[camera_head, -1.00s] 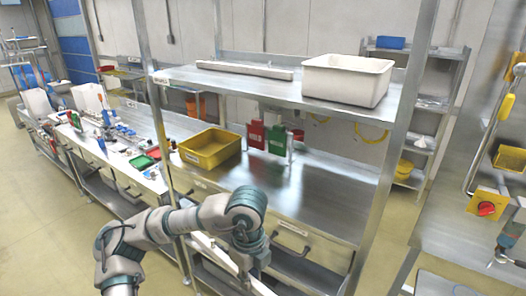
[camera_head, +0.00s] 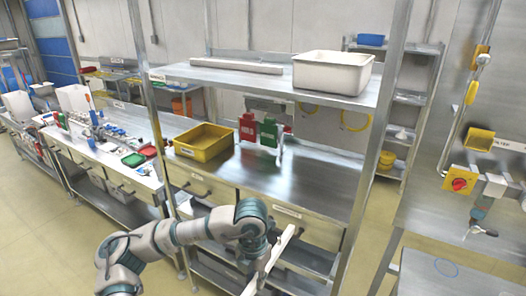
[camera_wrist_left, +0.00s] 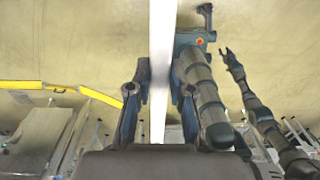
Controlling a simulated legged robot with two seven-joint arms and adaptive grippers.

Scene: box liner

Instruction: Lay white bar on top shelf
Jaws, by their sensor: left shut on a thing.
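My left gripper (camera_head: 262,268) is shut on a long white bar (camera_head: 286,243), low in front of the shelving unit. In the left wrist view the bar (camera_wrist_left: 163,30) runs lengthwise between the fingers of my left gripper (camera_wrist_left: 160,78). The top shelf (camera_head: 215,77) is a grey metal board, well above the gripper. A similar white bar (camera_head: 236,66) lies on its back left part. My right gripper (camera_wrist_left: 227,55) shows small in the left wrist view, with its fingers apart and nothing visible between them. The left fingertips are hidden in the head view.
A white bin (camera_head: 332,77) stands on the right of the top shelf. Metal posts (camera_head: 378,130) frame the unit. The top shelf's front strip is clear.

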